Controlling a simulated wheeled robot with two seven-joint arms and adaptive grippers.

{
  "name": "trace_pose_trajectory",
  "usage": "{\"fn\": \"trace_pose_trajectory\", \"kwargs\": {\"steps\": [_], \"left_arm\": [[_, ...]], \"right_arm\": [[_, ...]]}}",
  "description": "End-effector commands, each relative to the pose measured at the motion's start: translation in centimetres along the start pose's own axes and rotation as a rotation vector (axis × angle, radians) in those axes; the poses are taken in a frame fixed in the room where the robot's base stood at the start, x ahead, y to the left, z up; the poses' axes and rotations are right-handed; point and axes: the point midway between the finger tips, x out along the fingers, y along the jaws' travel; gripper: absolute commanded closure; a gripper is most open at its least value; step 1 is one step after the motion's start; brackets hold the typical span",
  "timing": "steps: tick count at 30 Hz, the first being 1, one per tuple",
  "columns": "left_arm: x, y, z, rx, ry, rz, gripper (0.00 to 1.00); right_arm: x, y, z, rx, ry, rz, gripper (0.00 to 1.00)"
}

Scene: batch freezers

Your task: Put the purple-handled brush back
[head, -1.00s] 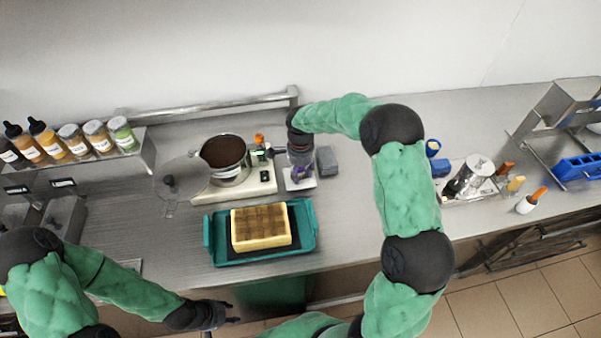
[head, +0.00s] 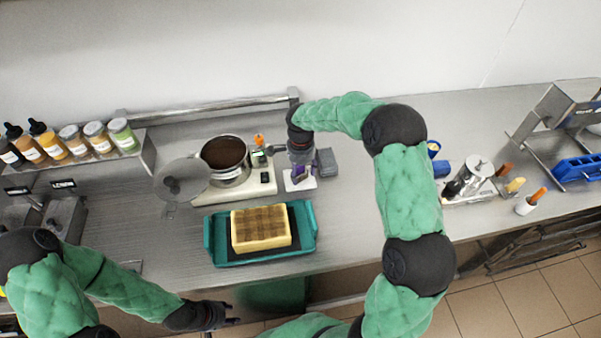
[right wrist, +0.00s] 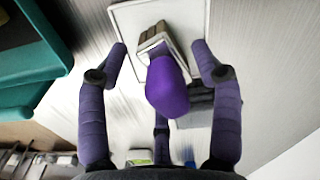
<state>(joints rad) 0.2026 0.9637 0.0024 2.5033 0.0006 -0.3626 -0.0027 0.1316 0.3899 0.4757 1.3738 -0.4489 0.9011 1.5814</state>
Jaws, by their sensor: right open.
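The purple-handled brush (right wrist: 168,88) stands upright on a white, dark-rimmed pad (right wrist: 190,14) in the right wrist view, its pale grey-brown head (right wrist: 153,38) towards the pad. My right gripper (right wrist: 163,52) is open, with a finger on each side of the brush and gaps between them and the handle. In the head view my right gripper (head: 300,160) is over the white pad (head: 300,184), and the brush is mostly hidden there. My left gripper (head: 222,315) is low in front of the counter, away from the brush; its fingers are too small to read.
A grey block (head: 326,162) sits right of the pad. A white hotplate (head: 255,186) with a pot (head: 226,160) stands left of it.

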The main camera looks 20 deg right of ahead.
Motion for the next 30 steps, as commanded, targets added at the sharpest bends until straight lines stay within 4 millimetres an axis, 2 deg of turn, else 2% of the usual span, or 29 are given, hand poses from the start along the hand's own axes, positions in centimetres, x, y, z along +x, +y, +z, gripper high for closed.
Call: {"fn": "trace_pose_trajectory", "kwargs": {"steps": [1,9,15,21,30], "left_arm": [[-0.2,0.1,0.0,0.000,0.000,0.000,0.60],[-1.0,0.4,0.0,0.000,0.000,0.000,0.60],[-1.4,0.5,0.1,0.000,0.000,0.000,0.60],[-1.5,0.5,0.1,0.000,0.000,0.000,0.60],[-1.5,0.5,0.1,0.000,0.000,0.000,0.60]], "right_arm": [[-1.1,-0.1,0.0,0.000,0.001,-0.004,0.34],[-6.7,-0.1,0.0,-0.001,0.000,-0.004,0.34],[-9.5,-0.1,0.0,-0.001,0.000,-0.003,0.34],[-10.6,0.0,0.0,0.000,-0.001,0.000,0.34],[-10.7,0.0,0.0,-0.001,-0.001,0.000,0.34]]}}
